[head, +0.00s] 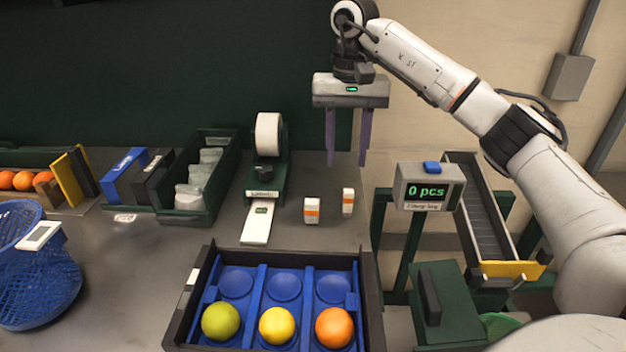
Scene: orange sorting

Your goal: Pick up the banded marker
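Two small white blocks with orange bands stand upright on the grey table. The nearer banded block (312,210) is on the left, and the other banded block (348,201) is slightly farther back on the right, near the table's right edge. My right gripper (347,160) points down with its two purple fingers apart and nothing between them. It appears above the right banded block, not touching it. My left gripper is not in view.
A dark tray (375,318) with blue cups holds a green, a yellow and an orange fruit in front. A label printer (266,178) stands left of the blocks. A counter reading "0 pcs" (430,188) and a chute (480,215) stand right. A blue basket (40,285) is far left.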

